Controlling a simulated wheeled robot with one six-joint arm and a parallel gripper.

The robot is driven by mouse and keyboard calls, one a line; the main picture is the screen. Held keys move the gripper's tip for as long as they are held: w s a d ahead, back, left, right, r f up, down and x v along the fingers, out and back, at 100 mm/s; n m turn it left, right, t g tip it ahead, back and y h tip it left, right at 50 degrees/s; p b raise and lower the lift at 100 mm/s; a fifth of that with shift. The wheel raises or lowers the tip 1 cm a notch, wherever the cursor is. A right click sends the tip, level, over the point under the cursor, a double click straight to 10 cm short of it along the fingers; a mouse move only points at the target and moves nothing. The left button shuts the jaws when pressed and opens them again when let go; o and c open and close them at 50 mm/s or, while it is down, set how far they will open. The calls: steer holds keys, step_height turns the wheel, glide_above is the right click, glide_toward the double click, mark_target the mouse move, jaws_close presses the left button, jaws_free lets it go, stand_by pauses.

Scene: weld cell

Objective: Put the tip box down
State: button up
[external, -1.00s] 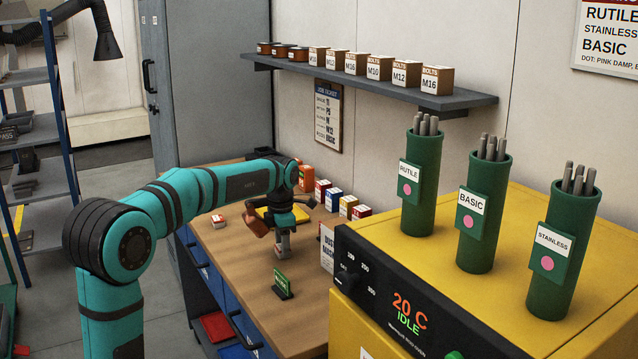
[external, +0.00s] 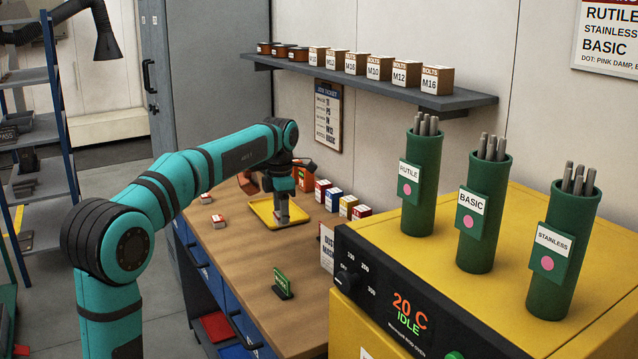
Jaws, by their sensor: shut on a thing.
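My gripper (external: 283,213) points down over the yellow tray (external: 262,223) on the wooden bench. It is shut on the tip box, a small thing mostly hidden between the fingers, so its label cannot be read. Its lower end is close to the tray floor; I cannot tell whether it touches.
A row of small boxes (external: 348,206) stands right of the tray, against the wall. The yellow oven (external: 450,320) with green rod tubes is at the right. The middle of the wooden bench (external: 245,262) is clear.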

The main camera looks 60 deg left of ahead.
steer(key=w+a+n, duration=0.1)
steer(key=w+a, duration=0.5)
steer(key=a, duration=0.5)
steer(key=w+a+n, duration=0.1)
steer(key=w+a, duration=0.5)
steer(key=a, duration=0.4)
steer(key=shift+s+a+f, duration=0.1)
steer(key=shift+f, duration=4.45)
steer(key=shift+f, duration=0.15)
steer(key=o, duration=1)
step_height(320, 180, up, 12)
steer(key=shift+r, duration=0.2)
